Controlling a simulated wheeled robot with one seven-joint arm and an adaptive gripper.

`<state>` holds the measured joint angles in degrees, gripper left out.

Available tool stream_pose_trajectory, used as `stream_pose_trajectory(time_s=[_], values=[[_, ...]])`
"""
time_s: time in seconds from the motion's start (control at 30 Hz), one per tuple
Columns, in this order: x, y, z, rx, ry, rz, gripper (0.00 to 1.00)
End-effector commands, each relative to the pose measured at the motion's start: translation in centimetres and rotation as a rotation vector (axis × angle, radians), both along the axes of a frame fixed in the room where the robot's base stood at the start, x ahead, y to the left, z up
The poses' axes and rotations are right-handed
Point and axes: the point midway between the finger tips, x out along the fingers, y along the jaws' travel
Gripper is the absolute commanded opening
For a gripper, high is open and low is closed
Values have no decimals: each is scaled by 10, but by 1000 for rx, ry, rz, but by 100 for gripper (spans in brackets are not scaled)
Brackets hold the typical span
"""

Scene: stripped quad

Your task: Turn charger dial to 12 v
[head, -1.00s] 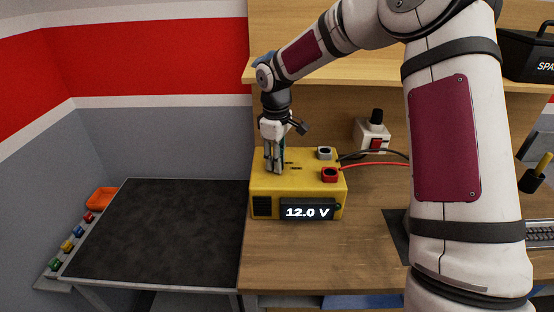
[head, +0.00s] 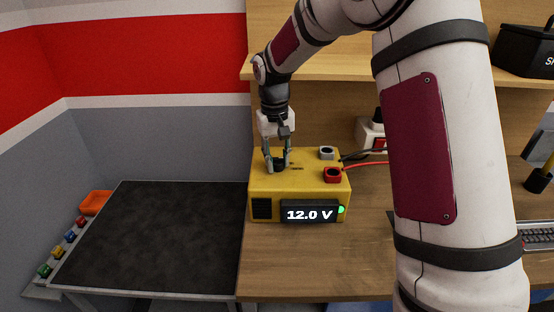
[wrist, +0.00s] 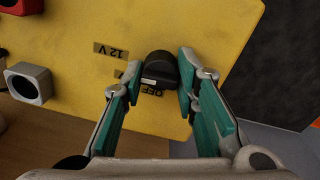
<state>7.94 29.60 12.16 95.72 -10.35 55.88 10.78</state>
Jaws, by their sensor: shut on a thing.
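The yellow charger (head: 265,182) stands on the wooden bench. Its front display (head: 309,214) reads 12.0 V, and a green light (head: 341,209) glows at the display's right end. My gripper (head: 276,164) points down onto the charger's top at the left. In the wrist view my gripper (wrist: 160,72) is shut on the black dial (wrist: 160,66), one teal-padded finger on each side. The dial has a pale mark at its lower left. A "12 V" label (wrist: 110,50) lies left of it and an "OFF" label (wrist: 152,90) below; a label between is partly hidden.
A white box with a red switch (head: 372,140) stands behind. A shelf (head: 330,72) runs above the bench.

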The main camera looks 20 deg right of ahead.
Motion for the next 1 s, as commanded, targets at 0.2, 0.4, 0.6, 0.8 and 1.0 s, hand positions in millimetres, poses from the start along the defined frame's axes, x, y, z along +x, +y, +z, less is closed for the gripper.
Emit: stream_pose_trajectory(time_s=[0.2, 0.4, 0.6, 0.8, 1.0], values=[[0, 2, -1, 1, 0, -67, 0], [0, 2, -1, 2, 1, -91, 0], [0, 2, -1, 2, 0, -94, 0], [1, 2, -1, 2, 0, -93, 37], [0, 1, -1, 1, 0, -93, 47]])
